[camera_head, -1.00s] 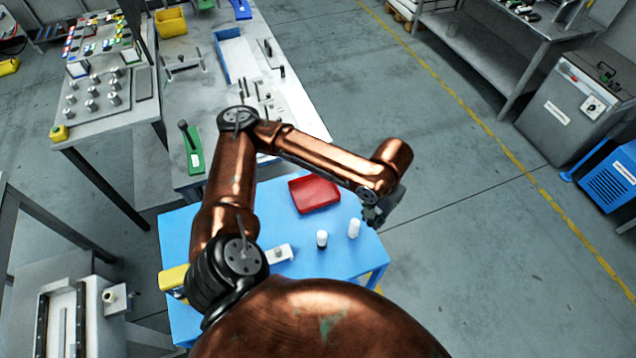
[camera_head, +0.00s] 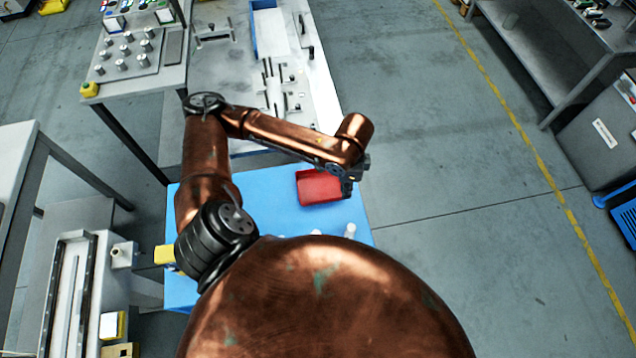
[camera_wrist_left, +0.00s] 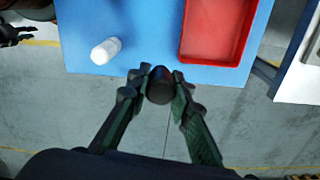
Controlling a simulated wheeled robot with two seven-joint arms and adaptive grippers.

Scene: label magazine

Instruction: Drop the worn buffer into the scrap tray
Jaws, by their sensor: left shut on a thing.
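My left gripper (camera_wrist_left: 160,88) is shut on a dark, round-ended piece (camera_wrist_left: 160,84), apparently the worn buffer. In the head view the left gripper (camera_head: 350,182) is at the right edge of the scrap tray, and the piece cannot be made out there. The scrap tray (camera_head: 318,187) is a shallow red tray on the blue table. In the left wrist view the tray (camera_wrist_left: 213,58) lies up and to the right of the held piece, which is outside its rim.
A white cylinder (camera_wrist_left: 105,51) lies or stands on the blue table (camera_head: 270,190); it also shows in the head view (camera_head: 350,230). A second pale top (camera_head: 315,232) is partly hidden by my body. A grey workbench with fixtures (camera_head: 285,85) stands behind. Open floor lies right.

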